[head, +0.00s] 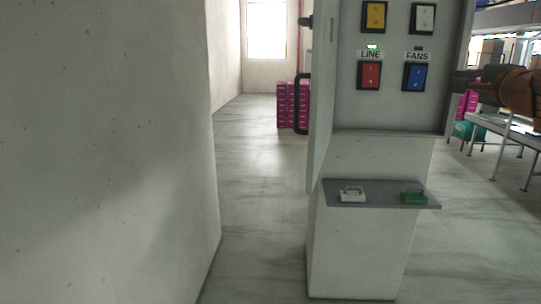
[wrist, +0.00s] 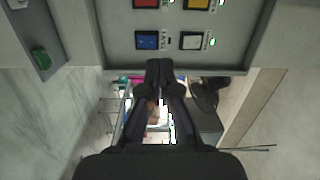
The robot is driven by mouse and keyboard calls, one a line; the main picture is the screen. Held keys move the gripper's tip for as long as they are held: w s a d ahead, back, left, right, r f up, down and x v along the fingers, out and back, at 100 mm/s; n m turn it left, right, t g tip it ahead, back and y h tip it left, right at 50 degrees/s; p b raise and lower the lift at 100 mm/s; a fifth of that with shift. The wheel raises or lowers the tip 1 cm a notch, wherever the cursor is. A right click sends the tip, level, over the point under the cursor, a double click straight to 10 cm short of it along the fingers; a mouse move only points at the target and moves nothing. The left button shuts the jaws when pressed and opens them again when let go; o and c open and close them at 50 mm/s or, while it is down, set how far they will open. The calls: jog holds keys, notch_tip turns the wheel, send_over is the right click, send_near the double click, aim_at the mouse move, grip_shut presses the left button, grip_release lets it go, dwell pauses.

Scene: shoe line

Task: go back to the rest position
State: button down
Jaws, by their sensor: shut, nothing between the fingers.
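My gripper (wrist: 160,65) shows in the wrist view with its two dark fingers together and nothing between them. Its tips are close to the switch panel (head: 390,112), below the blue switch (wrist: 147,40) in that picture. Whether the tips touch the panel I cannot tell. In the head view, a dark end of my arm (head: 464,82) appears at the panel's right edge; the fingers cannot be made out there.
The panel has yellow (head: 374,16), white (head: 422,18), red LINE (head: 369,75) and blue FANS switches. The LINE lamp is green; the FANS lamp looks dark. A shelf (head: 380,203) below bears a whitish padlock (head: 352,195) and a green one (head: 413,197). A wall (head: 110,150) stands left.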

jog(key=a+f+n+g+y, duration=0.25)
jog(key=a+f, duration=0.35)
jog(key=a, duration=0.3)
jog(key=a+f+n+g+y, duration=0.2)
jog(key=a+f+n, duration=0.3)
jog(key=a, duration=0.4)
jog(key=s+a+f+n+g+y, duration=0.1)
jog(key=s+a+f+n+g, duration=0.15)
jog(key=a+f, duration=0.35)
jog(key=s+a+f+n+g+y, duration=0.1)
jog(key=s+a+f+n+g, duration=0.25)
jog(key=f, duration=0.55)
jog(key=s+a+f+n+g+h, duration=0.1)
jog(key=s+a+f+g, duration=0.1)
jog(key=s+f, duration=0.45)
jog(key=s+a+f+n+g+h, duration=0.1)
jog(key=s+a+f+g, duration=0.2)
jog(key=s+f, duration=0.4)
jog(key=s+d+f+n+g+h, duration=0.1)
jog(key=s+d+f+g, duration=0.1)
jog(key=s, duration=0.6)
jog(key=s+d+f+n+g+h, duration=0.1)
jog(key=s+d+f+g+h, duration=0.1)
jog(key=s+f, duration=0.3)
jog(key=s, duration=0.3)
jog(key=shift+s+d+n+g, duration=0.15)
jog(key=shift+d+n+g, duration=0.1)
jog(key=shift+n+g, duration=0.1)
